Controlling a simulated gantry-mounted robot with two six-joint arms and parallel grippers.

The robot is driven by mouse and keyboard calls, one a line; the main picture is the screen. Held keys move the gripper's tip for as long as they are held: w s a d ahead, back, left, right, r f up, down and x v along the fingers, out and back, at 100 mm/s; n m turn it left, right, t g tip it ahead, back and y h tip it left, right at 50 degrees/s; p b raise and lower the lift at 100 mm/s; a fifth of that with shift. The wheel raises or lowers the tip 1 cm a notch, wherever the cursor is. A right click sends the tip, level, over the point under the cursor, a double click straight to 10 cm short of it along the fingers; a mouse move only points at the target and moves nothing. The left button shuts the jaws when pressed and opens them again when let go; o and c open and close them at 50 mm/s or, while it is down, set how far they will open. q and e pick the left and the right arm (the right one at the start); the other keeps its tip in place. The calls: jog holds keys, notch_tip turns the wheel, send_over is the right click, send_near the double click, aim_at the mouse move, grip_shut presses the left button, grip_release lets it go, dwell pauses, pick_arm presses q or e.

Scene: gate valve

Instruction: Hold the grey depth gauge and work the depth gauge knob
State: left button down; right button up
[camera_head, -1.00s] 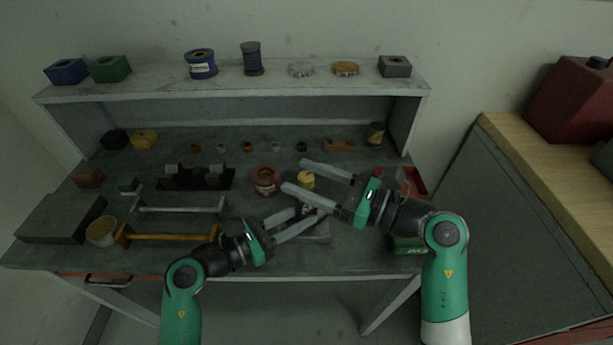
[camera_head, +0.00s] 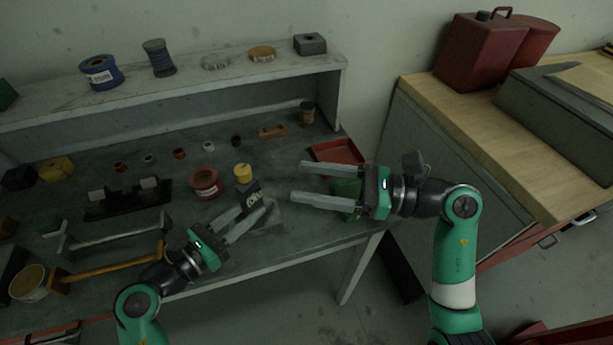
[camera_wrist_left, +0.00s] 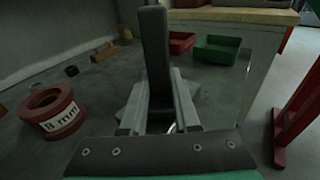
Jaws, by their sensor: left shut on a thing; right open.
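The grey depth gauge (camera_head: 247,190) stands upright near the front of the bench, with a pale marking on its side. My left gripper (camera_head: 254,208) is shut on its lower part. In the left wrist view the gauge (camera_wrist_left: 155,50) is a tall dark bar between the fingers. A yellow round piece (camera_head: 242,170) shows at its top end in the head view; I cannot tell whether it is the knob or a separate thing behind. My right gripper (camera_head: 297,183) is open and empty, to the right of the gauge, its fingers pointing left towards it.
A red ring (camera_head: 204,183) marked 8 mm lies left of the gauge. A red tray (camera_head: 337,151) and a green tray (camera_head: 345,187) are by my right gripper. A light grey plate (camera_head: 272,217) lies beneath the gauge. A shelf (camera_head: 200,86) runs along the back.

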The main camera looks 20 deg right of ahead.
pick_arm(q)
jog(key=c, duration=0.6)
grip_release()
jog(key=shift+o, duration=0.2)
